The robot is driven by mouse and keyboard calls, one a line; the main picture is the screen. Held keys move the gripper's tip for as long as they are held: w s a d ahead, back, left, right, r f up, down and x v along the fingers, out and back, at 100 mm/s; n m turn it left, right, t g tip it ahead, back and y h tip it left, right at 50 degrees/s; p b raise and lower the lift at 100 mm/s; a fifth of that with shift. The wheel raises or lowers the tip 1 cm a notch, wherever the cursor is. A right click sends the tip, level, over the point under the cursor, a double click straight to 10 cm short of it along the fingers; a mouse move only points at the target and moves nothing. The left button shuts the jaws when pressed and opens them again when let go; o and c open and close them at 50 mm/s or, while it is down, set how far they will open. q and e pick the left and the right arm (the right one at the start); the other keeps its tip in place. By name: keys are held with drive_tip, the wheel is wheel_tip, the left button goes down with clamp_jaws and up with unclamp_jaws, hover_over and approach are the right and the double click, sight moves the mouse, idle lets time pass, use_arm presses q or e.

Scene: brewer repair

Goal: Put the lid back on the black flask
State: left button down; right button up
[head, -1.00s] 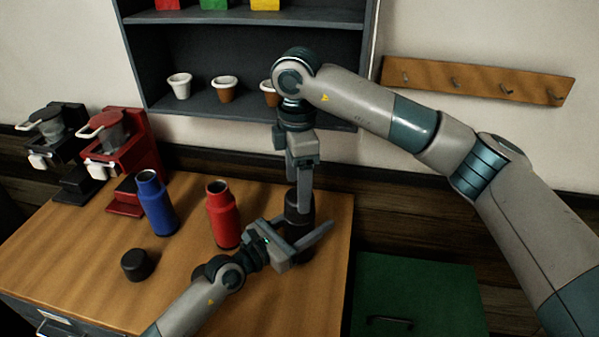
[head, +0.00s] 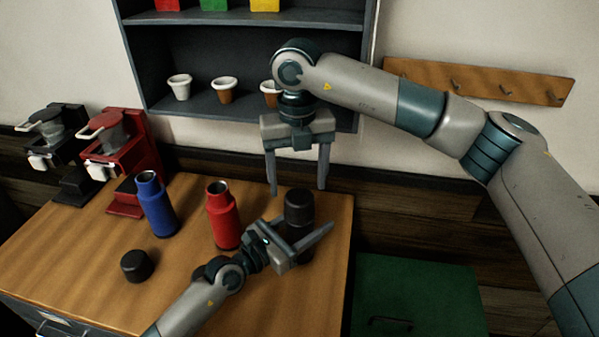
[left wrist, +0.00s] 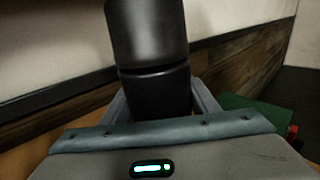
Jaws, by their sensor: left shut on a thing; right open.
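The black flask (head: 306,254) stands upright near the table's right edge. My left gripper (head: 300,234) is shut on its body, one finger on each side. A black lid (head: 299,202) sits on top of the flask, in line with it. In the left wrist view the lid (left wrist: 148,32) rests above the flask (left wrist: 158,95) with a thin dark seam between them; I cannot tell whether it is tightened. My right gripper (head: 297,190) is open and empty, fingers pointing down, at or just behind the lid's top in the picture.
A loose dark lid (head: 137,265) lies on the wooden table (head: 90,262). An open blue flask (head: 157,207) and an open red flask (head: 223,217) stand left of the black one. A red brewer (head: 125,150) and a black brewer (head: 62,150) stand at the back left.

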sight(300, 196)
drive_tip(key=n, duration=0.4)
drive_tip(key=shift+r+n, duration=0.2)
drive_tip(key=shift+n, duration=0.2)
drive_tip(key=n, duration=0.4)
drive_tip(key=shift+d+r, duration=0.1)
drive_tip(key=shift+r, duration=0.05)
drive_tip(key=n, duration=0.4)
drive_tip(key=shift+r+n, duration=0.2)
drive_tip(key=shift+n, duration=0.1)
drive_tip(key=n, duration=0.4)
drive_tip(key=shift+d+r, duration=0.1)
drive_tip(key=shift+r, duration=0.1)
drive_tip(key=shift+f, duration=0.1)
drive_tip(key=shift+f, duration=3.95)
